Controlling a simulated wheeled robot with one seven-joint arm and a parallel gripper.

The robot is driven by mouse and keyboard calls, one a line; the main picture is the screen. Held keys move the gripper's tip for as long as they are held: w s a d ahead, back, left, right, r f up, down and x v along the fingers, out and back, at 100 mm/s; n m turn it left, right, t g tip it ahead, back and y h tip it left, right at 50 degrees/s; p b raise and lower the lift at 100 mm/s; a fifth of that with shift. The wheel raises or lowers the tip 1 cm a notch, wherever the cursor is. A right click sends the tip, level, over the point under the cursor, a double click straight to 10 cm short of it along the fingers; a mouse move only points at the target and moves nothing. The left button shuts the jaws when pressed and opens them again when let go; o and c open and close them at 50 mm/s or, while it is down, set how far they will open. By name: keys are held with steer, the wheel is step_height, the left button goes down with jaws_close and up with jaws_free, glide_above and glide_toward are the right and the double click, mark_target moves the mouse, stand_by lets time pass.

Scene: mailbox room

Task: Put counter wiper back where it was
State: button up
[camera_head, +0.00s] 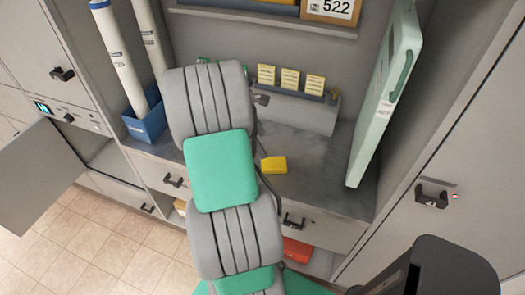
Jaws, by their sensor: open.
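A small yellow block (273,165) lies on the grey counter (325,165), just right of my arm; it may be the counter wiper, but I cannot tell for sure. It stands apart from the rear holder and nothing grips it. My arm's grey and green links cross the middle of the view and hide part of the counter. My gripper's fingertips do not show.
A blue bin (146,122) with tall white tubes stands left. A grey holder with yellow cards (290,80) is at the back. A pale green panel (386,90) leans right. A cabinet door (38,175) hangs open at left. The counter's right part is clear.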

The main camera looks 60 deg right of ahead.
steer(key=w+a+r+m+t, duration=0.1)
steer(key=w+a+r+t, duration=0.2)
steer(key=a, duration=0.6)
steer(key=w+a+r+m+t, duration=0.1)
steer(key=w+a+r+m, duration=0.15)
steer(key=w+a, duration=0.45)
steer(key=w+a+r+t, duration=0.2)
steer(key=a+r, duration=0.1)
steer(key=a, duration=0.8)
steer(key=s+a+m+t+y, duration=0.1)
steer(key=s+a+m+y, duration=0.1)
steer(key=a, duration=1.2)
steer(key=shift+s+m+t, duration=0.3)
steer(key=shift+s+m, duration=0.05)
steer(key=shift+s, duration=0.35)
steer(key=shift+c, duration=0.5)
